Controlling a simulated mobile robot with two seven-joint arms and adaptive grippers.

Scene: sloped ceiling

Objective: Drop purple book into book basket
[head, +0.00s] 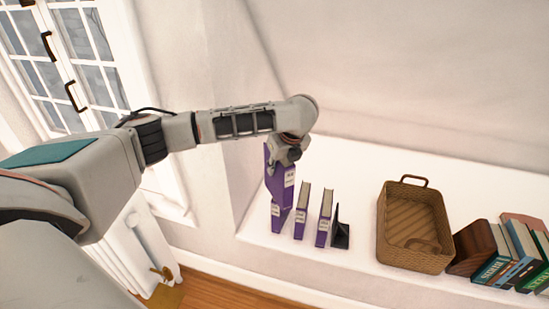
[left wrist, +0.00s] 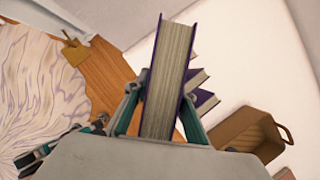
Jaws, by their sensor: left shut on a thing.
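A purple book (head: 282,177) is in my left gripper (head: 287,155) in the head view, raised a little above the white shelf at the left end of a row of purple books. The left wrist view shows the same book (left wrist: 170,75) upright between the two fingers of my left gripper (left wrist: 160,110), pages facing the camera. The book basket (head: 385,240) is a brown woven basket with handles, on the shelf to the right of the row. It also shows at the lower right of the left wrist view (left wrist: 232,128).
More purple books (head: 301,212) (head: 325,217) stand below and right of the held one, beside a black bookend (head: 341,232). Right of the basket is a brown bookend (head: 474,246) with several green and blue books (head: 510,255). The shelf behind the row is clear.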

